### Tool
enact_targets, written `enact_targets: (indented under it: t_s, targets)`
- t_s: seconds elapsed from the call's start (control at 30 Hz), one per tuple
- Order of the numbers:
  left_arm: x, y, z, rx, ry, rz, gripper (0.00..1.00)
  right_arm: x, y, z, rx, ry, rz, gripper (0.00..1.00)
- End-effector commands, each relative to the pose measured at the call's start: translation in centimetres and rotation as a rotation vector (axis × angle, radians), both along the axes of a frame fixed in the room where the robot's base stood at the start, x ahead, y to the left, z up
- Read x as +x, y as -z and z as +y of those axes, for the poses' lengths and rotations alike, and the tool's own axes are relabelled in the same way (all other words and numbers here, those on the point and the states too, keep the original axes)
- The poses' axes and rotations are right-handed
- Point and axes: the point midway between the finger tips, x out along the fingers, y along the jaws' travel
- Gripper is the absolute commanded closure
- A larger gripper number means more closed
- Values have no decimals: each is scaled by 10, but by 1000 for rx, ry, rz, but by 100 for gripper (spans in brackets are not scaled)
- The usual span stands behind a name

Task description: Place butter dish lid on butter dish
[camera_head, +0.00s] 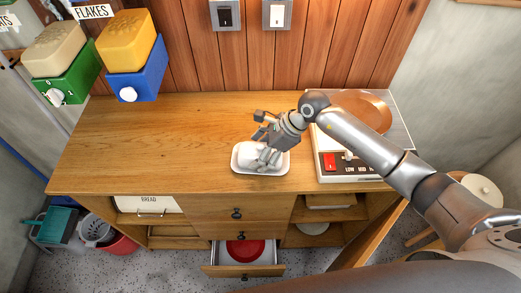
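The butter dish (282,169) is a shallow white dish on the wooden counter, near the middle of its front edge. The butter dish lid (247,148) is a white rounded piece at the dish, partly hidden by my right gripper. I cannot tell whether it rests fully on the dish or is slightly raised. My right gripper (265,157) reaches in from the right, with its fingers over the lid and dish. Whether the fingers grip the lid is not clear. My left gripper is not in view.
A hotplate (333,166) with a copper pan (362,112) stands on the right of the counter (150,140). Green and blue dispensers (137,82) hang at the back left. A lower drawer (215,271) is pulled open with a red item inside. The counter's left half is clear.

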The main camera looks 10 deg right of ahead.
Motion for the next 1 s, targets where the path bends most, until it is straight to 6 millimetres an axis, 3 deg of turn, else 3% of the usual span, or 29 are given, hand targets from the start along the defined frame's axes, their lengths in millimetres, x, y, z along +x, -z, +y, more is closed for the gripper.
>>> enact_targets:
  t_s: [0.5, 1.0]
  targets:
    - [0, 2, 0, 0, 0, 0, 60, 0, -6, -4, -1, 0, -2, 12]
    - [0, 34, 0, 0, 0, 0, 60, -14, -87, -55, -2, 1, -4, 12]
